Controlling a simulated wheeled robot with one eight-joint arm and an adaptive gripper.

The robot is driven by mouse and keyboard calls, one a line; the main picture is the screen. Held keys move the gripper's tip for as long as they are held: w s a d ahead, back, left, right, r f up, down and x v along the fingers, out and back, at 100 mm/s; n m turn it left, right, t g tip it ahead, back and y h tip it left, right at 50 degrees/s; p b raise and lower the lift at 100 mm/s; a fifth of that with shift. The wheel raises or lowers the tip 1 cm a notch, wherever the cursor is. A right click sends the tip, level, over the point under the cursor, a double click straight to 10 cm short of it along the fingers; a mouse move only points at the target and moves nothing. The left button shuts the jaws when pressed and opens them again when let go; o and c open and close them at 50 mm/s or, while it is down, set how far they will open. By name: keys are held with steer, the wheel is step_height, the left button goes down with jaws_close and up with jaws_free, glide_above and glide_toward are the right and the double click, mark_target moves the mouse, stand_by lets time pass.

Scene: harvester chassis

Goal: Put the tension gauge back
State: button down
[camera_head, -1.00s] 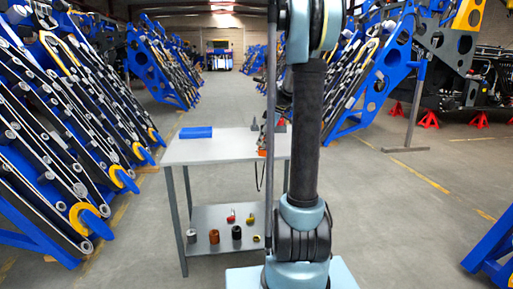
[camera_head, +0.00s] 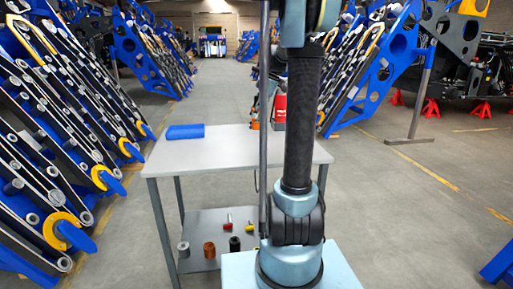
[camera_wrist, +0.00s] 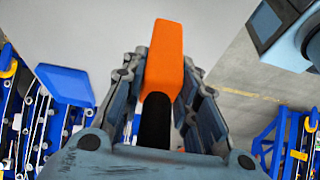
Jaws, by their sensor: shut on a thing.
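In the wrist view an orange block-shaped body with a black round part, seemingly the tension gauge (camera_wrist: 165,58), sits between the fingers of my gripper (camera_wrist: 163,80). My gripper is shut on it. The grey worktable's top (camera_wrist: 110,25) shows beyond and below it. In the head view the table (camera_head: 225,150) stands in front of me. My arm hides part of its right side and most of my gripper. A small orange patch (camera_head: 255,124) and a red piece (camera_head: 279,108) show beside my arm; I cannot tell whether they are held or resting.
A blue flat box (camera_head: 185,132) lies at the table's back left; it also shows in the wrist view (camera_wrist: 65,84). Several small spools and parts stand on the lower shelf (camera_head: 205,225). Blue machine frames (camera_head: 60,130) line the left. The tabletop's front middle is clear.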

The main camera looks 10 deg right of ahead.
mark_target(257, 121)
steer(key=shift+w+f, duration=0.15)
steer(key=shift+f, duration=0.2)
step_height(257, 121, down, 4)
steer(key=shift+w+r, duration=0.1)
steer(key=shift+f, duration=2.75)
steer(key=c, duration=1.2)
jaws_free()
steer(key=shift+c, duration=0.2)
